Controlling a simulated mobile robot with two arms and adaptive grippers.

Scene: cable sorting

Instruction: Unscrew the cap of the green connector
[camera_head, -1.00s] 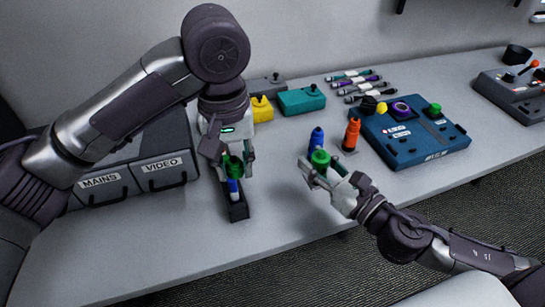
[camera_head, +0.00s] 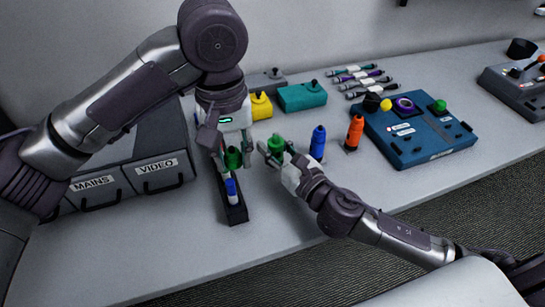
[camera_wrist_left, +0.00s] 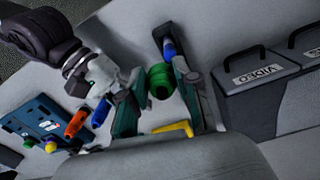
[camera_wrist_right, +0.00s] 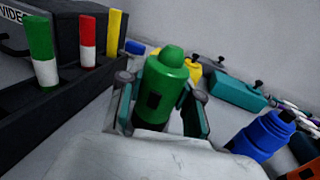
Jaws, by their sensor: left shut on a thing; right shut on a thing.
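My right gripper (camera_head: 274,150) is shut around a green connector (camera_wrist_right: 165,88). The connector stands upright in the right wrist view, with a rounded top. My left gripper (camera_head: 232,158) points down and is shut on a ridged green piece (camera_wrist_left: 160,82) above a narrow black tray (camera_head: 237,213). The right gripper's connector also shows in the head view (camera_head: 276,144), to the right of the left gripper and apart from the piece in it. The left wrist view shows my right gripper (camera_wrist_left: 115,88) close beside the left finger; its connector is hidden there.
A blue connector (camera_head: 317,144) and an orange one (camera_head: 354,132) stand to the right. A blue panel (camera_head: 415,145) lies beyond them. Yellow (camera_head: 260,106) and teal (camera_head: 302,97) boxes are behind. Drawers (camera_head: 140,170) stand left. The front table is clear.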

